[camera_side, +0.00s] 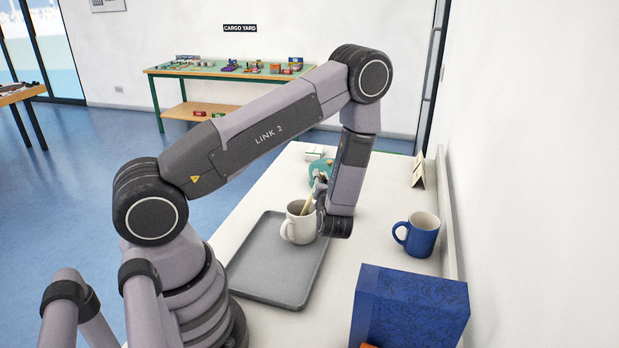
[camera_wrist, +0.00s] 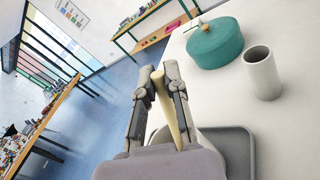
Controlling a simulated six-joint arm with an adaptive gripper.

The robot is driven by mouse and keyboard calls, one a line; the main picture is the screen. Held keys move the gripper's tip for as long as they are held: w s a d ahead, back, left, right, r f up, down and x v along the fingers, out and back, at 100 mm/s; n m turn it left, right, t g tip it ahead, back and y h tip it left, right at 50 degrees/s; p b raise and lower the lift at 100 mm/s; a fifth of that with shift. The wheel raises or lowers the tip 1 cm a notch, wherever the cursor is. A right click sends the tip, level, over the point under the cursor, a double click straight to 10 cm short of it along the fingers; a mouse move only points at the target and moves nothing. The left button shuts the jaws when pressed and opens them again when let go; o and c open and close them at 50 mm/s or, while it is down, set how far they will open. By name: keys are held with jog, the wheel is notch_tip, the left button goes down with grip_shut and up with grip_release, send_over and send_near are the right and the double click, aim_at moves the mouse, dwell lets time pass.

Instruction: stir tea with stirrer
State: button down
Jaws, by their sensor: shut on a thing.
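A white mug (camera_side: 298,225) stands upright on a grey tray (camera_side: 262,280) in the side view. A pale wooden stirrer (camera_side: 309,203) slants down into the mug's mouth; its lower end is hidden inside. My gripper (camera_side: 319,189) is just above the mug's rim at its right and is partly hidden by my wrist. In the wrist view the stirrer (camera_wrist: 166,104) stands between the two fingers of my gripper (camera_wrist: 160,88), which are shut on it. The tea itself cannot be seen.
A blue mug (camera_side: 421,236) and a large blue box (camera_side: 412,303) stand right of the tray. A teal round container (camera_wrist: 214,44) and a white cylinder (camera_wrist: 261,73) stand beyond the tray. A small card (camera_side: 418,171) is near the wall. The tray's front is clear.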

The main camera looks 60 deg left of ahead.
notch_tip(320, 180, up, 7)
jog(key=w, duration=0.3)
jog(key=shift+d, duration=0.4)
dwell(0.8)
